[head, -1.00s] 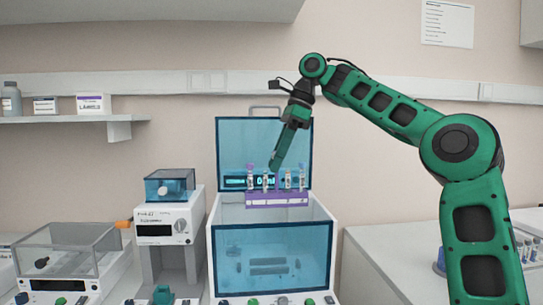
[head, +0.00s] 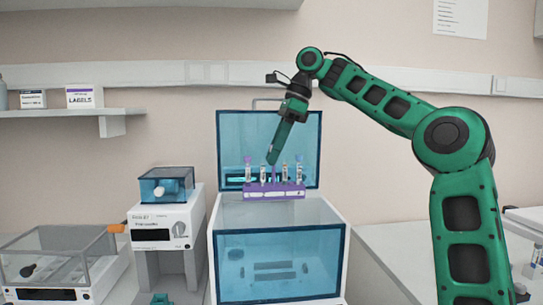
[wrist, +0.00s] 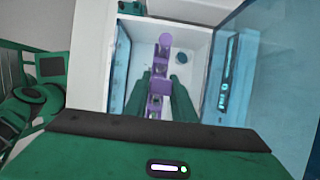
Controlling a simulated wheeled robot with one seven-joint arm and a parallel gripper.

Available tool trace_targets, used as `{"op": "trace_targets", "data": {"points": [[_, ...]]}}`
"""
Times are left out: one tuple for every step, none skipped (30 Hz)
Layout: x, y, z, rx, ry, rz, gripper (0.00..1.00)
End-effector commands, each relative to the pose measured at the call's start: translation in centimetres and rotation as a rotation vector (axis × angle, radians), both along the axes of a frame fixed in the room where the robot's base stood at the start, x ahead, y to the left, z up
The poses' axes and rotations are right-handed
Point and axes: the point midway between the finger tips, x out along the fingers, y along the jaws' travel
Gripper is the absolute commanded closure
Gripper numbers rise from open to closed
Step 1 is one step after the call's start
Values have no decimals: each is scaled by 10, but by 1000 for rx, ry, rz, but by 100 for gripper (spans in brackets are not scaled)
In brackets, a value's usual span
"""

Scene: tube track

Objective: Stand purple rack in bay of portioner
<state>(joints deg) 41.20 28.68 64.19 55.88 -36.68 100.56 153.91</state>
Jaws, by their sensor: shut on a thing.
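The purple rack (head: 274,192) hangs level above the open top of the portioner (head: 276,262), with several capped tubes standing in it. My gripper (head: 272,158) points down and is shut on the rack's upright middle handle. In the wrist view the fingers (wrist: 160,100) lie on both sides of the rack (wrist: 161,75), over the white bay below. The portioner has a clear blue front, and its blue lid (head: 270,132) stands raised behind the rack. The bay floor is partly hidden by the rack and fingers.
A white instrument with a blue cover (head: 166,185) stands left of the portioner, and a clear-lidded device (head: 62,255) stands further left. A wall shelf (head: 75,114) is at upper left. The bench (head: 420,262) at right is mostly bare.

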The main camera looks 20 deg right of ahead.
Motion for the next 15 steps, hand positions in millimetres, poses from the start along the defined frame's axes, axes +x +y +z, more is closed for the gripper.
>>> {"op": "trace_targets", "data": {"points": [[0, -1, -1, -1, 0, -1, 100], [0, -1, -3, -1, 0, -2, 100], [0, -2, -5, -2, 0, -2, 100], [0, -2, -7, -3, 0, -2, 100], [0, -2, -9, -4, 0, -4, 100], [0, -2, -12, -3, -1, -3, 100], [0, -2, -15, -4, 0, -3, 100], [0, -2, -19, -4, 0, -1, 100], [0, -2, -23, -3, 0, -4, 100], [-1, -2, -26, -3, 0, -2, 100], [-1, -2, -30, -3, 2, -1, 100], [-1, -1, -34, -2, 0, -2, 100], [0, -1, -38, -4, 1, -3, 100], [0, -1, -41, -4, 0, -1, 100], [0, -1, -46, -4, -1, -2, 100]]}}
